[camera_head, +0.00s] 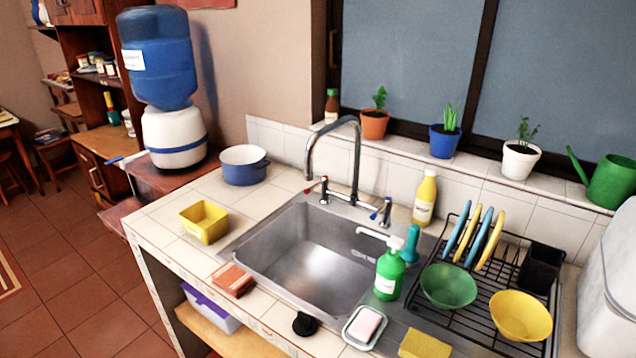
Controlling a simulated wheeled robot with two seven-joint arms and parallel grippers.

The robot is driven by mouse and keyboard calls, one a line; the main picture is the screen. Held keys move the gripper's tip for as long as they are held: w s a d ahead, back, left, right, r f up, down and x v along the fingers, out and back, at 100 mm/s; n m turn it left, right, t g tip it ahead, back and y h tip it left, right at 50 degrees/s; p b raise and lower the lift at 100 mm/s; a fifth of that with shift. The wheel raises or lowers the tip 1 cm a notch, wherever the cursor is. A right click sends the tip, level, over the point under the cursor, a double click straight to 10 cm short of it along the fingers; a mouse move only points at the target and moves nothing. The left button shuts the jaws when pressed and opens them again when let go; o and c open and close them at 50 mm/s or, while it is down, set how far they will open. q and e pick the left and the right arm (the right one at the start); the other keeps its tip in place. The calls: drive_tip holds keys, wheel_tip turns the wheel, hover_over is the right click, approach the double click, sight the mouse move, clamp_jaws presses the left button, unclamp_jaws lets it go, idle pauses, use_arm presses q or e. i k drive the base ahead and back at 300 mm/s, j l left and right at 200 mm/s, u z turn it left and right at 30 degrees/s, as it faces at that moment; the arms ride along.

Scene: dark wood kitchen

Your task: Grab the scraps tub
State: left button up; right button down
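A small square yellow tub (204,221), which looks like the scraps tub, stands upright on the white tiled counter (165,239), left of the sink. Its top is open, and no contents can be made out inside. No label on it is readable. Neither of my grippers is in view.
The steel sink (305,250) is right of the tub. A blue pot (243,165) stands behind it, and a reddish-brown block (232,280) lies in front. A green soap bottle (389,272) and dish rack (480,300) are at right. Tiles around the tub are clear.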

sight(205, 221)
drive_tip(key=j+z, duration=0.3)
drive_tip(key=j, duration=0.4)
drive_tip(key=j+z, duration=0.35)
drive_tip(key=j, duration=0.35)
drive_tip(key=k+j+z, duration=0.1)
drive_tip(key=j+z, duration=0.2)
drive_tip(key=j, duration=0.4)
